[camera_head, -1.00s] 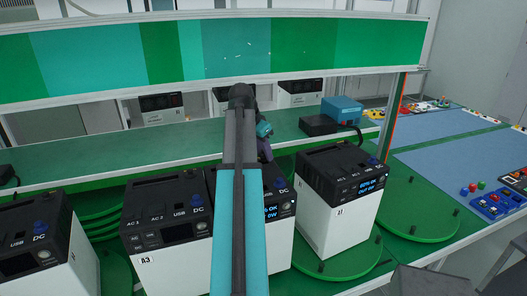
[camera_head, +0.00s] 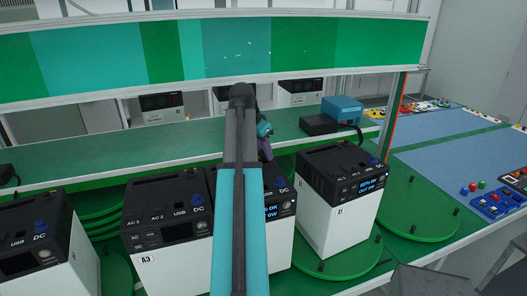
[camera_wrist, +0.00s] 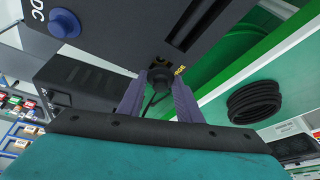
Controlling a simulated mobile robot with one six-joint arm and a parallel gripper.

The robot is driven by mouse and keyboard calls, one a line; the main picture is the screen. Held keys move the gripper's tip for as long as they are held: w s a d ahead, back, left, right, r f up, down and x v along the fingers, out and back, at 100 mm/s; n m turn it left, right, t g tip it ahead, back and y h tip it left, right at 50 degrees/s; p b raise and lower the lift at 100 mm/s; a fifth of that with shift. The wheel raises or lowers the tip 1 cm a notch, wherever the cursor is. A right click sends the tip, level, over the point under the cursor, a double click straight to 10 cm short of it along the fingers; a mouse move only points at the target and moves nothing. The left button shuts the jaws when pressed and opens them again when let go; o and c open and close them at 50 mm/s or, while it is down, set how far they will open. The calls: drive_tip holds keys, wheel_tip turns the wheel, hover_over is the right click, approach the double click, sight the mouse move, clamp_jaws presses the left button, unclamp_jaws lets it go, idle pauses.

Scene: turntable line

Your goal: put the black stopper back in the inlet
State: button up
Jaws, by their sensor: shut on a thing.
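My gripper (camera_wrist: 159,86) has two purple fingers, shut on a small round black stopper (camera_wrist: 160,74) in the wrist view. A thin dark cord hangs by the stopper. The stopper is against or just in front of the dark face of a power unit (camera_wrist: 110,25), close to a yellow mark. A dark recess shows just above and right of it. I cannot tell whether the stopper is seated in the inlet, as the stopper and fingers cover that spot. In the head view my gripper (camera_head: 265,149) is partly hidden behind my arm, at the back of the middle unit (camera_head: 281,250).
More black-and-white power units stand left (camera_head: 72,268) and right (camera_head: 322,222) on green turntables (camera_head: 420,215). A green shelf (camera_head: 90,160) behind carries a blue box (camera_head: 342,108) and a black box. A coiled black cable (camera_wrist: 255,102) lies right in the wrist view.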

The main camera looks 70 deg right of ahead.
drive_tip(key=shift+f, duration=0.65)
idle(0.4)
drive_tip(key=shift+r, duration=0.1)
idle(0.5)
drive_tip(key=o, duration=1.1)
drive_tip(key=shift+r, duration=0.2)
drive_tip(key=b+v, duration=0.5)
drive_tip(key=v, duration=0.8)
drive_tip(key=shift+a+r, duration=0.2)
